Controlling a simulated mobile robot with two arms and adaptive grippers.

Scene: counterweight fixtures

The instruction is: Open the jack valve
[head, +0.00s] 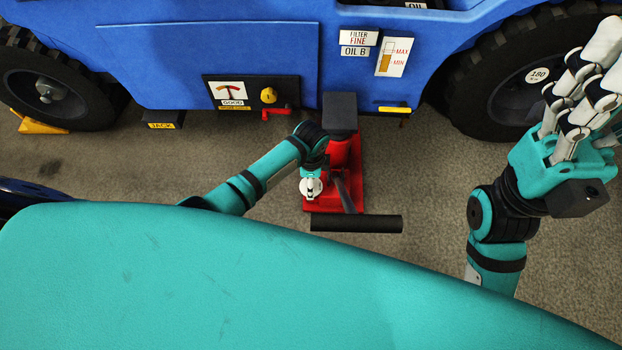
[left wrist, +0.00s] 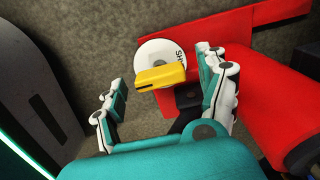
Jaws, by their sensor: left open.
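The jack valve shows in the left wrist view as a yellow handle (left wrist: 162,77) in front of a round white plate (left wrist: 152,55) with partly hidden lettering. It sits beside the red jack body (left wrist: 272,95). My left gripper (left wrist: 164,82) is open, its fingers on either side of the handle; I cannot tell whether they touch it. In the head view my left gripper (head: 311,186) is over the left side of the red jack (head: 352,190), and the handle is not visible. My right gripper (head: 590,85) is raised at the upper right, fingers apart and empty.
A black bar (head: 356,223) lies across the jack's front. The blue vehicle (head: 210,60) stands behind, with wheels (head: 525,85) on both sides, a gauge panel (head: 250,92) and a red lever (head: 278,113). A yellow chock (head: 38,126) is at the left wheel.

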